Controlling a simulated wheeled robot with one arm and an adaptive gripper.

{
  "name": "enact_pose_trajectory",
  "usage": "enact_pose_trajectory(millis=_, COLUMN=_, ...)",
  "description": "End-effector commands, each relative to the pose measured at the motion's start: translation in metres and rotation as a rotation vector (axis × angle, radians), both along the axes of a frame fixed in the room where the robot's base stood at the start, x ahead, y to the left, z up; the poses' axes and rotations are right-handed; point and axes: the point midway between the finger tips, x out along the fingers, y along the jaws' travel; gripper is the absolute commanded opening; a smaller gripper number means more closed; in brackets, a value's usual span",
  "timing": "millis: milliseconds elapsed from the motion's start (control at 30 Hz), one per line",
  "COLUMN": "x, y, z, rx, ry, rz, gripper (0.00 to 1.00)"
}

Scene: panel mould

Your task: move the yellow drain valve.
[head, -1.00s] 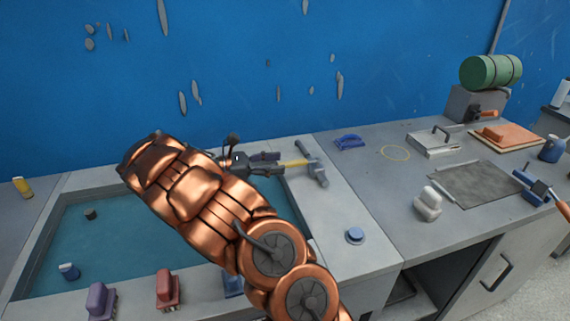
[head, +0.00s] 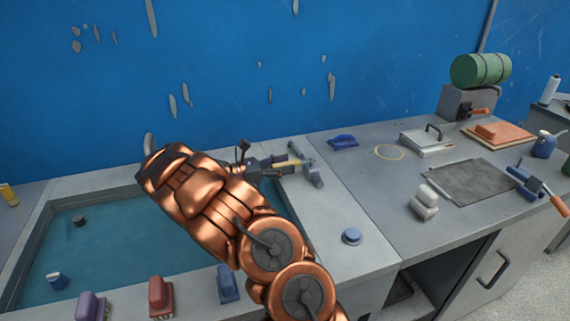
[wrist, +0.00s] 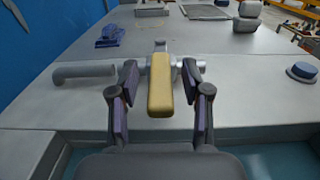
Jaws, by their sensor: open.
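The drain valve has a yellow lever (wrist: 159,86) on a grey metal pipe fitting (wrist: 185,64) at the edge of the basin. In the head view the yellow lever (head: 295,163) shows only in part, beside the jaws. My gripper (wrist: 160,76) is open, with one dark finger on each side of the lever. Gaps show between the fingers and the lever in the wrist view, so it is not gripped. In the head view my gripper (head: 282,163) reaches over the basin's right edge from my copper arm.
The blue-green basin (head: 110,247) lies under my arm, with several coloured blocks along its front rim. A blue round knob (head: 352,236) and a white block (head: 424,203) stand on the counter to the right. A blue clip-like object (head: 343,141) lies behind.

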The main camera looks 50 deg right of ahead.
Motion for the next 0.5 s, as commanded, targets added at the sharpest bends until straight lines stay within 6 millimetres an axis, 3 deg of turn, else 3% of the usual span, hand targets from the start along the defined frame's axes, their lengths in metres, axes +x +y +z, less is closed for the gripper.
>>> enact_pose_trajectory(millis=367, x=-0.0028, y=-0.0047, z=0.0002, rx=0.0, ry=0.0, rz=0.0, gripper=0.48)
enact_pose_trajectory(millis=500, x=-0.0027, y=-0.0047, z=0.0003, rx=0.0, ry=-0.001, rz=0.0, gripper=0.33)
